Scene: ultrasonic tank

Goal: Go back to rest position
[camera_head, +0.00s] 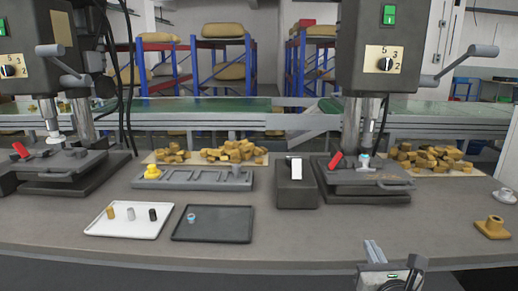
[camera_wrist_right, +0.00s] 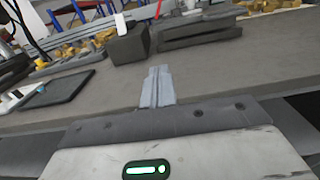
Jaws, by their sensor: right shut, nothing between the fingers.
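My right gripper (camera_head: 374,252) is at the lower right of the head view, just in front of the table's front edge. Its fingers are together with nothing between them. In the right wrist view the shut fingers (camera_wrist_right: 157,88) point toward the grey table. My left gripper does not show in either view.
The grey table (camera_head: 290,232) holds a white tray (camera_head: 128,231) with small parts and a dark tray (camera_head: 212,236). A dark box (camera_head: 296,195) stands mid-table between two drill-like machines (camera_head: 385,50). A brass part (camera_head: 492,231) sits far right.

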